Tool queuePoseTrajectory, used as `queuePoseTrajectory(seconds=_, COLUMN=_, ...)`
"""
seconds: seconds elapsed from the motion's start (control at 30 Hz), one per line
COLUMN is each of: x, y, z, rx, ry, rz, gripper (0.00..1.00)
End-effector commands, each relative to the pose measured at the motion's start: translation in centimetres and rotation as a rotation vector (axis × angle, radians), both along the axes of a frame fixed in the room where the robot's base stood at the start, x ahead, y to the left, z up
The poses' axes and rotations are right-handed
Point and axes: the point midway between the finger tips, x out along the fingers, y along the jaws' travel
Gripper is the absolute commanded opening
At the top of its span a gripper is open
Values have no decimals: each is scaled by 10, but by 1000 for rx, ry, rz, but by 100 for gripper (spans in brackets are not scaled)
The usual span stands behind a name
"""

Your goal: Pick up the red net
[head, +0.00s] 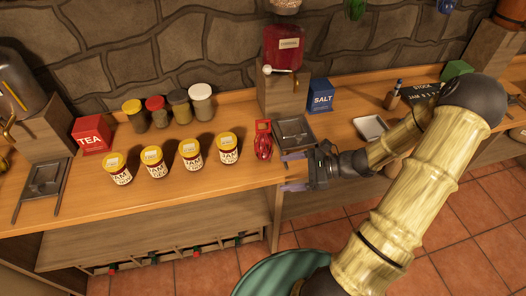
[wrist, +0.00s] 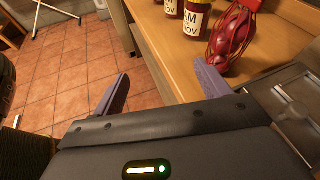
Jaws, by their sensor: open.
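The red net (head: 263,141) is a small red mesh bag with dark red round contents. It stands on the wooden counter (head: 180,207), right of the row of yellow-lidded jars. In the wrist view the red net (wrist: 235,35) is at the upper right, beyond the right finger. My gripper (head: 288,171) is open and empty near the counter's front edge, just in front of and slightly right of the net, apart from it. In the wrist view my gripper's purple fingers (wrist: 160,85) are spread wide, with floor and the counter edge between them.
Several yellow-lidded jam jars (head: 228,149) stand left of the net. A grey metal tray (head: 294,131) lies close on its right, below a wooden dispenser (head: 283,95). A blue salt box (head: 320,95) and a red tea box (head: 92,134) stand farther off. Tiled floor lies in front.

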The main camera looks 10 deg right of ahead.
Motion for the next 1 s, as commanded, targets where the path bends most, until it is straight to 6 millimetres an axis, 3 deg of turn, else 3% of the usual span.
queuePoseTrajectory(seconds=0.03, x=10, y=-16, z=-10, rx=93, ry=1, rz=-100, gripper=76)
queuePoseTrajectory(seconds=0.2, x=32, y=-61, z=-9, rx=313, ry=-23, rz=-334, gripper=76)
queuePoseTrajectory(seconds=0.33, x=38, y=-76, z=-6, rx=377, ry=-35, rz=-401, gripper=76)
queuePoseTrajectory(seconds=0.73, x=42, y=-73, z=-5, rx=378, ry=-34, rz=-403, gripper=76)
queuePoseTrajectory(seconds=1.0, x=70, y=-40, z=-5, rx=378, ry=-34, rz=-400, gripper=76)
